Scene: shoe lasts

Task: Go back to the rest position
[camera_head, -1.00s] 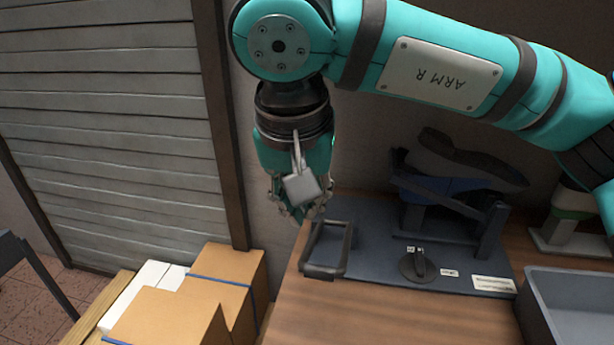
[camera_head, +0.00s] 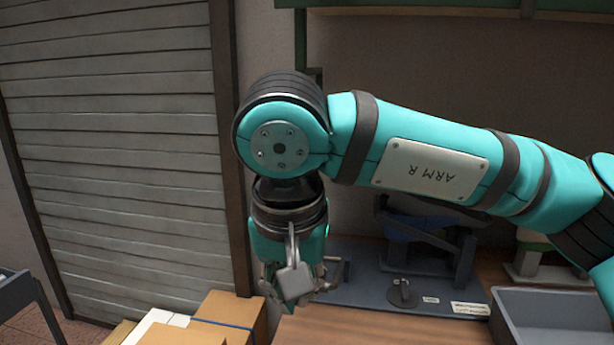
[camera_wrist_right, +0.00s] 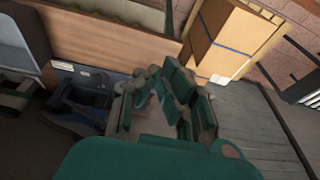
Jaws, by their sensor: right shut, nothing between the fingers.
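My right gripper (camera_head: 291,285) hangs pointing down at the end of the teal arm, in front of the left end of a dark fixture board (camera_head: 375,287). It is shut with nothing in it, and its fingers also show in the right wrist view (camera_wrist_right: 170,98). The right arm crosses the head view from the right edge and hides part of the wall and the fixture. My left gripper is in neither view.
A grey tray (camera_head: 548,296) stands on the wooden table (camera_head: 375,328) at right. Cardboard boxes (camera_head: 232,312) are stacked at lower left, before a slatted shutter (camera_head: 130,150). A blue fixture piece (camera_head: 414,226) stands on the board behind the arm.

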